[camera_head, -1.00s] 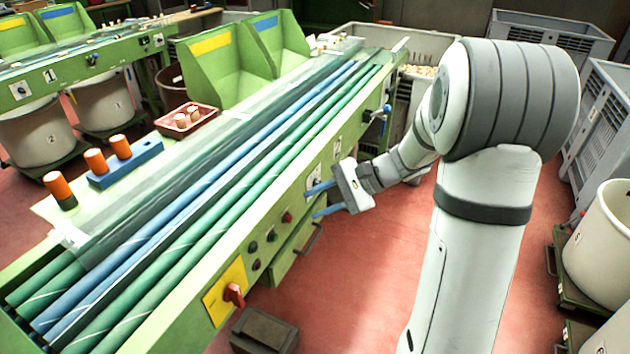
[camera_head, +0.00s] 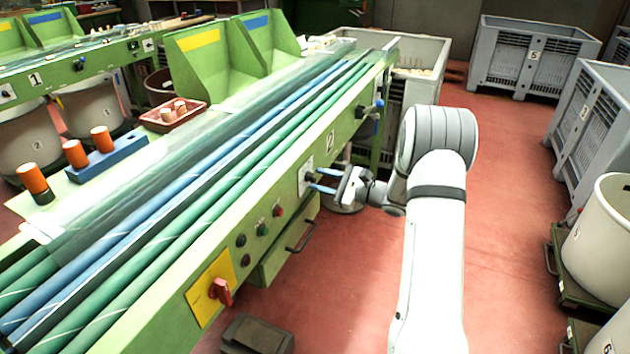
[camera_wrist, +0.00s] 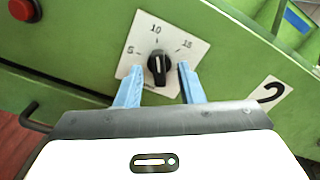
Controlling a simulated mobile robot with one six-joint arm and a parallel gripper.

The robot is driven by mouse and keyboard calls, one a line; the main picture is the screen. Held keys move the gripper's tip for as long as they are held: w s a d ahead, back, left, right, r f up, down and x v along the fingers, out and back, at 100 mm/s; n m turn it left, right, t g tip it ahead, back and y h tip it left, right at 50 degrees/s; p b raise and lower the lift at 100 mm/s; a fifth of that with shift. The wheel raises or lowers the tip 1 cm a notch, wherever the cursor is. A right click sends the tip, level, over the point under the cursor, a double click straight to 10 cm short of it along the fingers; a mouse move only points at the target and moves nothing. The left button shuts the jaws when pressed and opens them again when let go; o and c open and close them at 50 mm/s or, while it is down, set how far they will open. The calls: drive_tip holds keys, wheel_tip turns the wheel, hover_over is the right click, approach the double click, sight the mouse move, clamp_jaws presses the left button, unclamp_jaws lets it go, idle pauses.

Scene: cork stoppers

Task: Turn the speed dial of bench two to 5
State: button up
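The speed dial (camera_wrist: 158,68) is a black knob on a white plate (camera_wrist: 182,32) marked 5, 10 and 15, on the green front of bench two (camera_wrist: 85,35). Its white line points up, near the 10. My gripper (camera_wrist: 157,82) has two blue fingers, open, one on each side of the dial's lower part. I cannot tell whether they touch it. In the head view my gripper (camera_head: 318,180) reaches the bench front at the dial plate (camera_head: 304,176), and the knob is mostly hidden by the fingers.
A red button (camera_wrist: 22,9) is left of the dial. The head view shows a red switch on a yellow plate (camera_head: 208,290), a drawer handle (camera_head: 302,238) and a blue-handled lever (camera_head: 377,105) on the bench front. Open red floor (camera_head: 335,270) lies right of the bench.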

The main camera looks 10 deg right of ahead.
drive_tip(key=shift+x, duration=0.85)
drive_tip(key=shift+c, duration=0.5)
